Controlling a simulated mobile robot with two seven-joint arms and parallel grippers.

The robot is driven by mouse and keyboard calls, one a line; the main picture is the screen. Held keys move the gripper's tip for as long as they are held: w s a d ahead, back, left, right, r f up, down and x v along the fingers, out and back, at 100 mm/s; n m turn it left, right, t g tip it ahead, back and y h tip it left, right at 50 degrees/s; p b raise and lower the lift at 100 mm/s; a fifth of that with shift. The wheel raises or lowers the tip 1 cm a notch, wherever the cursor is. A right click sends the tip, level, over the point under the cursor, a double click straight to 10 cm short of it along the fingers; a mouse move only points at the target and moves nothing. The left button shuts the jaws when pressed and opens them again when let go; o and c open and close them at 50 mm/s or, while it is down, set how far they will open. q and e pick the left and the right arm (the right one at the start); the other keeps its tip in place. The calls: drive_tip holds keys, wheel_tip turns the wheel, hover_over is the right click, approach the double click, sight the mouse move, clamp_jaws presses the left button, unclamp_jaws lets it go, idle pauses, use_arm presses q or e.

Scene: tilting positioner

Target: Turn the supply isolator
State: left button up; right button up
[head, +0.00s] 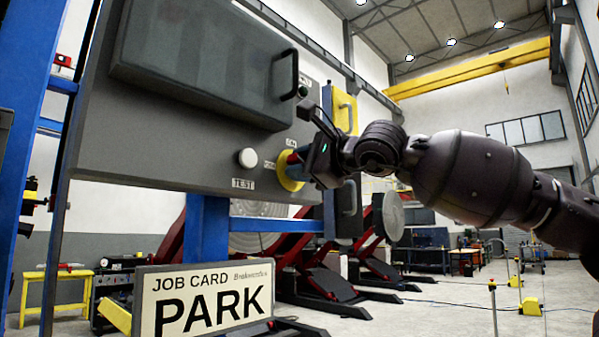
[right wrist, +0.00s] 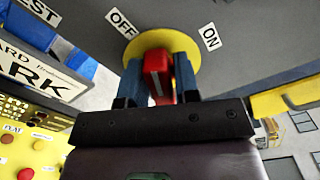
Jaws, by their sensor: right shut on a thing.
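The supply isolator has a yellow round plate (head: 284,171) on the lower right of the grey panel. In the right wrist view, its red handle (right wrist: 157,78) with a white line stands out from the yellow plate (right wrist: 188,42). An OFF label (right wrist: 122,22) and an ON label (right wrist: 209,37) sit on either side; the handle's exact setting is hard to tell. My right gripper (head: 301,156) is at the isolator from the right. Its blue fingers (right wrist: 158,88) are shut on the red handle, one on each side. My left gripper is not in view.
A white knob (head: 248,158) above a TEST label is left of the isolator. A job card (head: 205,297) reading PARK stands below. Open floor lies to the right, with yellow-based posts.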

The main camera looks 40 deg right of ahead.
drive_tip(key=n, duration=0.2)
drive_tip(key=shift+f+n+b, duration=0.2)
drive_tip(key=shift+n+b, duration=0.1)
drive_tip(key=shift+n, duration=1.2)
drive_tip(key=o, duration=0.6)
drive_tip(key=shift+o, duration=0.8)
drive_tip(key=shift+s, duration=0.15)
